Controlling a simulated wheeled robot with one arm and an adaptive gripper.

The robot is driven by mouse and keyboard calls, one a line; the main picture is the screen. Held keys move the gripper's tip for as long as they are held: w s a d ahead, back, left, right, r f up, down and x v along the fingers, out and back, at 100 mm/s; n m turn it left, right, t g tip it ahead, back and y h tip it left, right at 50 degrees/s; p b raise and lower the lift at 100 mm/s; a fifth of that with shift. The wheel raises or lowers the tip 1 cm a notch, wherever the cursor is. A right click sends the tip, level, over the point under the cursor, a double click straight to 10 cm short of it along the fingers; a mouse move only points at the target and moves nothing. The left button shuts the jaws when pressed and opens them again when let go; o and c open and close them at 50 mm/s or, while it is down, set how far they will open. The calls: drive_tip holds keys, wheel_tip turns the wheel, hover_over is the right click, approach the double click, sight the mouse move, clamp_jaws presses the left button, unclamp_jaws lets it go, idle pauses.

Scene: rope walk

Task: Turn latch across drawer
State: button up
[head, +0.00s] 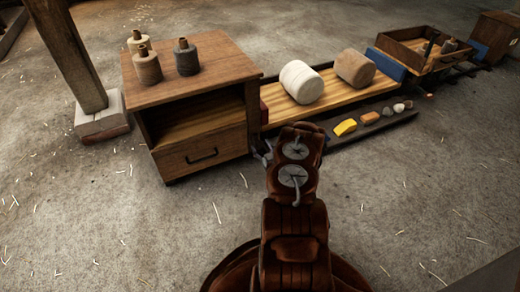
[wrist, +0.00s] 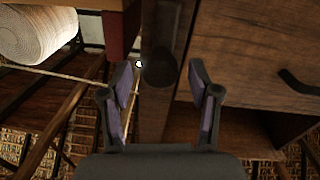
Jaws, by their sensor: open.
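The wooden cabinet (head: 190,80) stands left of centre in the head view, its drawer (head: 205,158) closed under an open shelf. The drawer has a dark handle (head: 202,157), which also shows at the right of the wrist view (wrist: 300,84). In the wrist view a dark round piece (wrist: 159,68) sits on the narrow upright beside the drawer front; it may be the latch, but its shape is unclear. My gripper (wrist: 160,82) is open, with a finger either side of this piece and nothing clearly held. In the head view my arm mostly hides the gripper by the cabinet's right front edge.
Three spools (head: 187,57) stand on the cabinet top. A low cart to the right carries a white roll (head: 301,82) and a tan roll (head: 355,67). A dark strip (head: 375,123) with small lumps lies before it. A post (head: 68,50) stands left. The front floor is mostly clear.

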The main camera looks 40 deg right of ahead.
drive_tip(key=shift+w+d, duration=0.2)
drive_tip(key=shift+w, duration=0.35)
drive_tip(key=c, duration=1.2)
